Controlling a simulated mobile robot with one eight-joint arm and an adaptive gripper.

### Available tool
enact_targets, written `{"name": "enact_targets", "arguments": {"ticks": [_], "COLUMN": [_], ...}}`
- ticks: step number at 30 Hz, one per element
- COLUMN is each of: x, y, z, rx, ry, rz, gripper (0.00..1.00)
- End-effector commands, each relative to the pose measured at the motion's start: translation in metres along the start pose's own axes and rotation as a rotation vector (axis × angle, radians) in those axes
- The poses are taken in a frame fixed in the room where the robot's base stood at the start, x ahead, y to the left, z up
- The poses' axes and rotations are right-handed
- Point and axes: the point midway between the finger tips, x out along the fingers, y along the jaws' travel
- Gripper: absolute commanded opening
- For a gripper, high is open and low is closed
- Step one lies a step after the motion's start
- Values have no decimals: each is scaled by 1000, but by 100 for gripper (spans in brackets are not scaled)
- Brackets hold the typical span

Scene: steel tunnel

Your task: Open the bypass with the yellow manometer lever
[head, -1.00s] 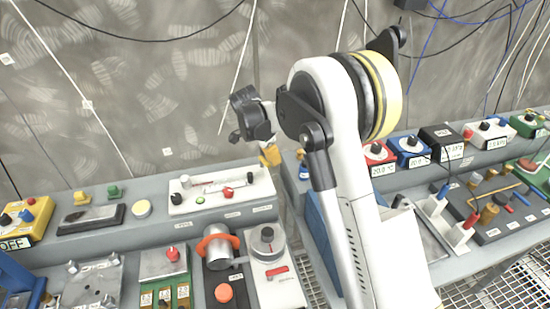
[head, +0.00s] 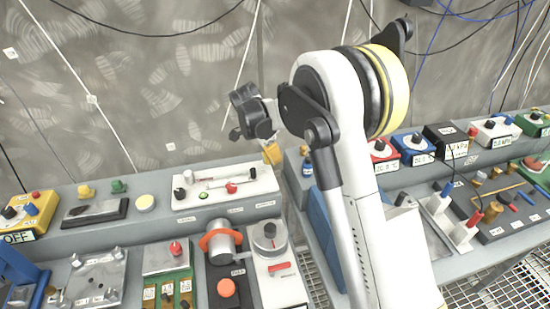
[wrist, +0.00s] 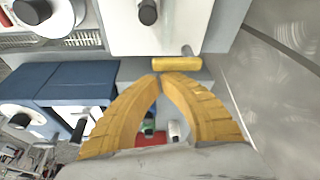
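In the wrist view, a yellow bar-shaped lever (wrist: 176,64) lies crosswise on a short metal stem at the edge of a white box (wrist: 125,35) with a black knob. My gripper (wrist: 162,77) has yellow fingers with their tips together, just below the lever's left part in the picture; nothing shows between the tips. Whether they touch the lever, I cannot tell. In the head view, my gripper (head: 272,154) hangs over the back of the bench by the wall, and its fingers are small and partly hidden. I cannot make out the lever there.
Blue boxes (wrist: 75,85) lie left of my fingers in the wrist view. In the head view, a white panel (head: 215,203) with knobs stands below my gripper. Red (head: 381,162) and blue (head: 412,160) boxes stand right of my arm. Cables hang on the wall.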

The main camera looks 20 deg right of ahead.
Motion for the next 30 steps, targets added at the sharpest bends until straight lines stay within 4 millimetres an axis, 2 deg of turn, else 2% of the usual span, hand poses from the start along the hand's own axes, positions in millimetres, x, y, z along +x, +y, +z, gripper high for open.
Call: {"name": "enact_targets", "arguments": {"ticks": [7,13,15,21,25,30], "x": [2,15,-7,-52,-72,-85], "y": [1,8,5,2,1,0], "z": [-6,-40,-39,-39,-39,-38], "rx": [1,-1,-8,-7,-6,-5], "ry": [0,0,0,0,0,0], "rz": [0,0,-3,-3,-2,-2], "gripper": [0,0,0,0,0,0]}}
